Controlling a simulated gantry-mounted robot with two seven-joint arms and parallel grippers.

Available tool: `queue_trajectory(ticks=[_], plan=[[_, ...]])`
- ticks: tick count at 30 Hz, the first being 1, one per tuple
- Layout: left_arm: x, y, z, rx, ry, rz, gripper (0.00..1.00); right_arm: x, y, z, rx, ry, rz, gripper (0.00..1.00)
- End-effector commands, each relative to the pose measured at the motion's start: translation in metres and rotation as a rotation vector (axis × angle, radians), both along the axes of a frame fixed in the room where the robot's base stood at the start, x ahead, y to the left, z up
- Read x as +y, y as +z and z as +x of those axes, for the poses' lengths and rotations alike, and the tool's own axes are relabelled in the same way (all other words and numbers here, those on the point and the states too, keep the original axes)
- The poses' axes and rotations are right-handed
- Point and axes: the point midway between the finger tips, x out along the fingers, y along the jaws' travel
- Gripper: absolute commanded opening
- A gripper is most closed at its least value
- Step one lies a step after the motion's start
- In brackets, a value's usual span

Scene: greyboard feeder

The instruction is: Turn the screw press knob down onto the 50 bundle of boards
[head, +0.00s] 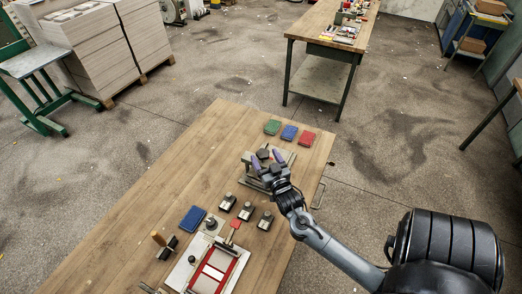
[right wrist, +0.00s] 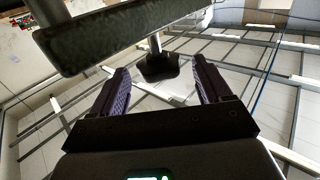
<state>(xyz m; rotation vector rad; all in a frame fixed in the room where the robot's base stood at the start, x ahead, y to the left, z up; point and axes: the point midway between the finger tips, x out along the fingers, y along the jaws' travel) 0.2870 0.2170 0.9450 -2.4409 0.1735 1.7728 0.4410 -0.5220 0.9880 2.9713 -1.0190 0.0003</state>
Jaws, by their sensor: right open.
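The screw press (head: 249,181) stands on the wooden table near its right edge, partly hidden by my right gripper (head: 268,158). In the right wrist view the press's dark knob (right wrist: 158,68) sits on a thin light stem beside a dark crossbar (right wrist: 105,42). My right gripper also shows in that view (right wrist: 160,82), with its two purple-padded fingers spread on either side of the knob. I see clear gaps, so the fingers do not appear to touch it. The bundle of boards under the press cannot be made out. My left gripper is not in view.
Green (head: 272,127), blue (head: 289,132) and red (head: 307,139) pads lie behind the press. Several small dark-topped blocks (head: 246,211), a blue pad (head: 193,218) and a red-framed fixture (head: 214,272) stand in front. The table's left part (head: 150,200) is clear.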

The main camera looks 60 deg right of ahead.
Motion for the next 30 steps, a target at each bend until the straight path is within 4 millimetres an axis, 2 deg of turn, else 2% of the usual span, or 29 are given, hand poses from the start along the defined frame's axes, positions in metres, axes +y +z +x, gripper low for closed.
queue_trajectory(ticks=[3, 9, 22, 30], plan=[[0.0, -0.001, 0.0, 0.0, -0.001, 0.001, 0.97, -0.012, 0.001, 0.015, -0.002, -0.001, -0.003, 0.78], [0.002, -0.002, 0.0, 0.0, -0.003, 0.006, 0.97, -0.024, 0.0, 0.031, 0.0, 0.0, 0.0, 0.78], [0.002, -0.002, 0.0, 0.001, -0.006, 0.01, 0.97, -0.028, 0.0, 0.036, 0.001, 0.0, 0.001, 0.78], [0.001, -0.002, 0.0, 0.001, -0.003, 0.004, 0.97, -0.028, 0.0, 0.036, -0.001, 0.0, 0.001, 0.38]])
